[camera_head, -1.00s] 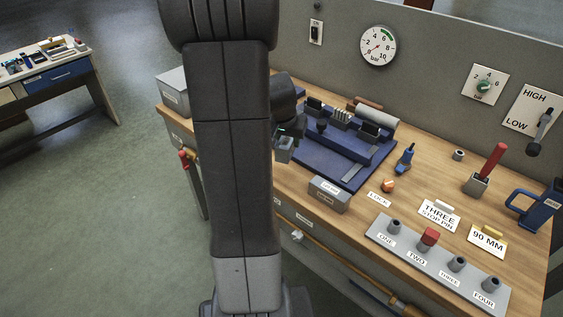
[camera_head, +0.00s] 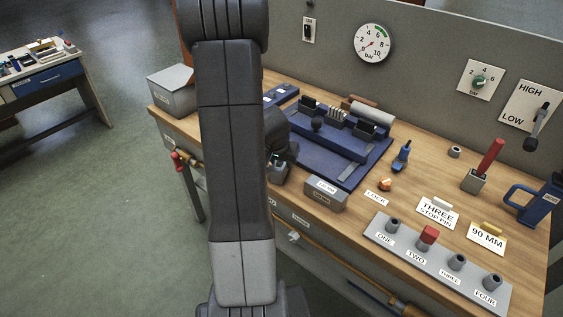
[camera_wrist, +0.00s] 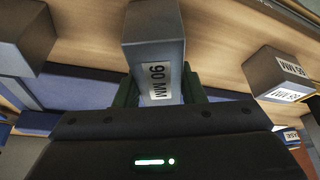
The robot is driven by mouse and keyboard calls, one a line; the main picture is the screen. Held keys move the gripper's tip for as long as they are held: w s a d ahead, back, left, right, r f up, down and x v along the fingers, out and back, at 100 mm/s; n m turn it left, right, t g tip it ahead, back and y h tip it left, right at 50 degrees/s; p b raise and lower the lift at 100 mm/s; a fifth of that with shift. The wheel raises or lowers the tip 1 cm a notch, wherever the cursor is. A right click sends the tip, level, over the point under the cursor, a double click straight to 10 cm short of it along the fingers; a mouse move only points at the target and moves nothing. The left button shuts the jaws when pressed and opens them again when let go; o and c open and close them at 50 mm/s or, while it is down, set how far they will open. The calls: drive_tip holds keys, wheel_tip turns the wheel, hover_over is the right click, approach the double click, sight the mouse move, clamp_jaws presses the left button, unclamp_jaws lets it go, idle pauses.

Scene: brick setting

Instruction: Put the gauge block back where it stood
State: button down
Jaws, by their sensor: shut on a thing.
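My gripper (camera_wrist: 158,92) is shut on the gauge block (camera_wrist: 154,35), a grey block with a white label reading 90 MM. The dark fingers stand on either side of it in the wrist view. In the head view my gripper (camera_head: 279,166) is low near the bench's front edge, left of the blue fixture, and partly hidden by my arm. Another grey block (camera_wrist: 277,72) with an MM label stands to the right in the wrist view. A plain grey block (camera_wrist: 24,38) is at the upper left. I cannot tell whether the held block touches the bench.
A blue fixture (camera_head: 340,165) lies beyond my gripper. A small labelled grey box (camera_head: 325,197) is to its right at the front edge. A larger grey box (camera_head: 172,92) stands at the left end. A 90 MM sign (camera_head: 486,238) and a numbered peg strip (camera_head: 405,247) lie right.

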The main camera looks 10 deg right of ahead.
drive_tip(key=shift+f, duration=0.1)
drive_tip(key=c, duration=0.9)
unclamp_jaws()
drive_tip(key=shift+r, duration=0.25)
drive_tip(key=p+v, duration=0.1)
drive_tip(key=v, duration=1)
drive_tip(key=shift+s+a+r, duration=0.1)
drive_tip(key=shift+s+r, duration=0.05)
drive_tip(key=shift+r, duration=0.25)
